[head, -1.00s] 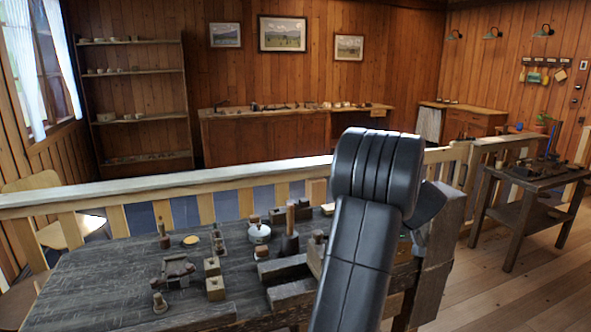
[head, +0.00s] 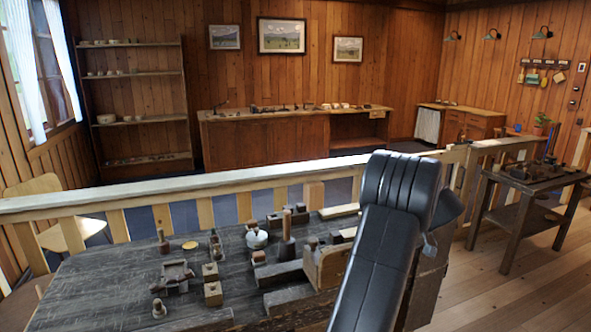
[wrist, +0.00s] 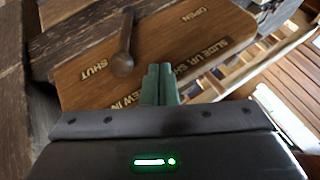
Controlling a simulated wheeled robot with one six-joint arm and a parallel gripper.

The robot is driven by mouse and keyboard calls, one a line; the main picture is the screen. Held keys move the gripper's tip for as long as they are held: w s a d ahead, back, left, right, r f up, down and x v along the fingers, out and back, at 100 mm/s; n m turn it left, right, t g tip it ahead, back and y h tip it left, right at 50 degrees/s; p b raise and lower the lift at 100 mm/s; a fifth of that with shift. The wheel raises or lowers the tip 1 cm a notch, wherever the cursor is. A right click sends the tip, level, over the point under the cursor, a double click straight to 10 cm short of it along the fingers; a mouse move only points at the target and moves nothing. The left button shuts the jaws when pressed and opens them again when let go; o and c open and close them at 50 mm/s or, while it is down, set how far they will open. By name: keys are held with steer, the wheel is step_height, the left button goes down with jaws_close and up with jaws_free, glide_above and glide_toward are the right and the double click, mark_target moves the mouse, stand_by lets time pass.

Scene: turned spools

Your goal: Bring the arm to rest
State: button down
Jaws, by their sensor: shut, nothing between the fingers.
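My gripper (wrist: 160,84) shows in the wrist view with its two green fingers together and nothing between them. The fingers lie in front of a brown wooden board (wrist: 190,45) lettered OPEN, SHUT and other partly hidden words. A dark rounded peg or lever (wrist: 123,58) stands on the board, left of the fingers. I cannot tell whether the fingers touch the board. In the head view my black arm rises at the right end of the workbench (head: 110,285), and my gripper is hidden there.
Several spools, blocks and small fixtures stand on the bench, with a light wooden block (head: 330,266) beside my arm. A pale railing (head: 200,192) runs behind the bench. A side table (head: 520,190) stands at right; open floor (head: 520,290) lies before it.

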steer(key=b+v, duration=0.2)
steer(key=v, duration=0.9)
steer(key=s+x, duration=0.1)
steer(key=x, duration=1.1)
steer(key=s+a+f+n+t+h+b, duration=0.1)
steer(key=a+h+b, duration=0.3)
steer(key=b, duration=0.4)
steer(key=s+a+f+n+t+h+b, duration=0.1)
steer(key=a+f+t+h+b, duration=0.1)
steer(key=a+h+b, duration=0.3)
steer(key=a+f+b, duration=0.1)
steer(key=b, duration=0.2)
steer(key=shift+s+a+n, duration=0.25)
steer(key=shift+s+n, duration=0.15)
steer(key=shift+t, duration=0.3)
steer(key=shift+s+a, duration=0.15)
steer(key=shift+a, duration=0.05)
